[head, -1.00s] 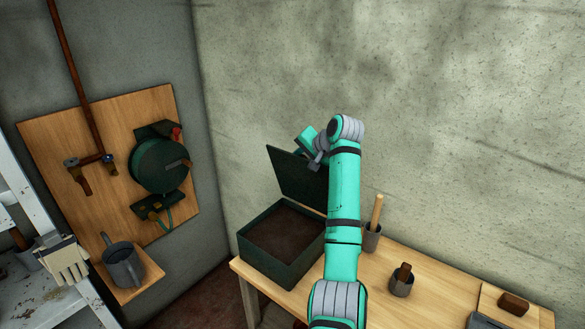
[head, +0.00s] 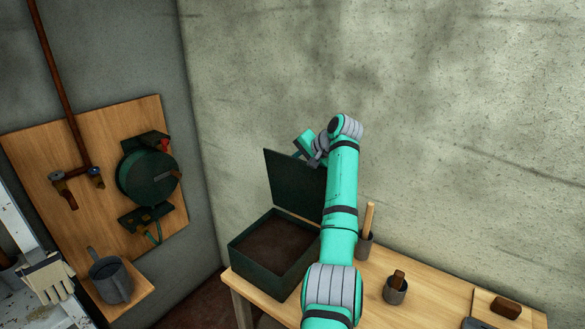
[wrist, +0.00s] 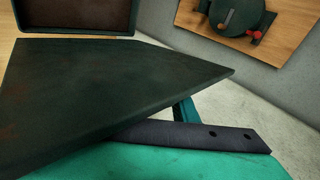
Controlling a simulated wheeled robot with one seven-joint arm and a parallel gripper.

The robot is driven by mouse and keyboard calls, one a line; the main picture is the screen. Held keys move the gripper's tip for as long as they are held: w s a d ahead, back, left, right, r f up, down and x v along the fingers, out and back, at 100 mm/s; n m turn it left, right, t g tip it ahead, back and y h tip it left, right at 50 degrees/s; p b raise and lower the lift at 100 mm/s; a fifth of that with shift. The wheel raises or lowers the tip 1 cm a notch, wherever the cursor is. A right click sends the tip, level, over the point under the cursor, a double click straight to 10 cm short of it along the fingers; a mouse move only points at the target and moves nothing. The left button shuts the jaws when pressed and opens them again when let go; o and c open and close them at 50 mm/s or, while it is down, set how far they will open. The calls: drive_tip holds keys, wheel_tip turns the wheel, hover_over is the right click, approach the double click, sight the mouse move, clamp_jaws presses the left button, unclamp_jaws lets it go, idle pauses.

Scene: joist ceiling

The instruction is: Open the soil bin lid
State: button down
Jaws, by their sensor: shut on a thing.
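The soil bin (head: 256,268) is a dark green box on the left end of the wooden bench, with brown soil (head: 274,245) inside. Its dark green lid (head: 289,182) is raised and stands steeply at the bin's back edge; my arm hides its right part. My gripper (head: 301,153) is at the lid's upper edge, shut on it. In the wrist view the lid (wrist: 105,95) fills the middle and left, with a dark gripper finger (wrist: 205,138) beside its edge. The bin's rim (wrist: 75,34) shows at the top left. The exact contact is hidden.
A cup with a wooden handle (head: 369,218) and a small pot (head: 395,292) stand on the bench (head: 430,285) right of my arm. A watering can (head: 111,281) and gloves (head: 47,277) are lower left.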

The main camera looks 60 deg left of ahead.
drive_tip(key=c, duration=1.4)
unclamp_jaws()
drive_tip(key=shift+s+a+f, duration=0.1)
drive_tip(key=shift+s+a, duration=0.05)
drive_tip(key=shift+c, duration=0.2)
drive_tip(key=v, duration=1.1)
drive_tip(key=shift+a, duration=0.1)
